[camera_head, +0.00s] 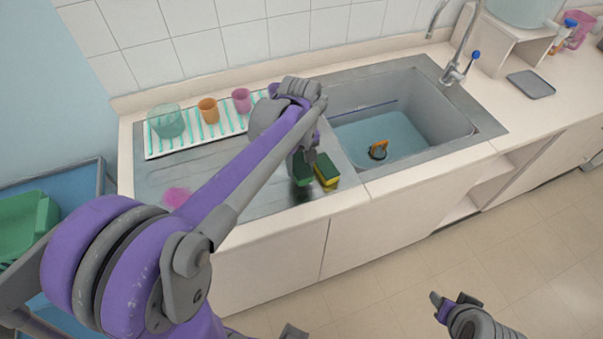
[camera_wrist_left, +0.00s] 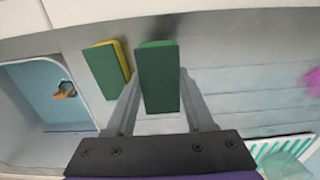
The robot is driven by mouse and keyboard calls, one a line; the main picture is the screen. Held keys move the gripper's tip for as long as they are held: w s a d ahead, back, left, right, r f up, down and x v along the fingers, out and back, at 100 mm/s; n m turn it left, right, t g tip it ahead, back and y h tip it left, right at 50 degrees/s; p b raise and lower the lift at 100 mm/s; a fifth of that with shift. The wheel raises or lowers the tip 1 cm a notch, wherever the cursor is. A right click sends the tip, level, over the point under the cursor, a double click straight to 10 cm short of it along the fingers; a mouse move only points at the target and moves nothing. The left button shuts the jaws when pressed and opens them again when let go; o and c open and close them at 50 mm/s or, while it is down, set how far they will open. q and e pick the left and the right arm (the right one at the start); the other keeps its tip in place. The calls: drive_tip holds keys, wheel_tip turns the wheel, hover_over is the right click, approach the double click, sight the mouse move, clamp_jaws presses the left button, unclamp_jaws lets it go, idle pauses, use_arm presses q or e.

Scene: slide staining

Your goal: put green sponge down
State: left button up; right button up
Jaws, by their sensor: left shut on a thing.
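My left gripper (camera_head: 305,152) is shut on the green sponge (camera_head: 302,169), just above or at the steel drainboard (camera_head: 262,197). I cannot tell whether the sponge touches the surface. In the left wrist view the green sponge (camera_wrist_left: 158,80) sits between the two fingers, its green face toward the camera. A second sponge, yellow and green (camera_head: 327,171), rests on the drainboard close beside it, and it also shows in the left wrist view (camera_wrist_left: 106,70). My right gripper (camera_head: 452,300) is low at the right, over the floor, with its fingers apart and empty.
The sink basin (camera_head: 440,105) lies right of the sponges, with an orange and black item (camera_head: 378,150) in it. A striped mat (camera_head: 155,149) holds a green beaker (camera_head: 167,121), an orange cup (camera_head: 209,110) and a pink cup (camera_head: 241,100). A pink stain (camera_head: 176,197) marks the drainboard.

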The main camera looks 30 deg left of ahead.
sight(301, 174)
use_arm(q)
drive_tip(key=shift+f, duration=1.9)
drive_tip(key=shift+f, duration=0.2)
drive_tip(key=o, duration=1.2)
drive_tip(key=shift+r, duration=0.15)
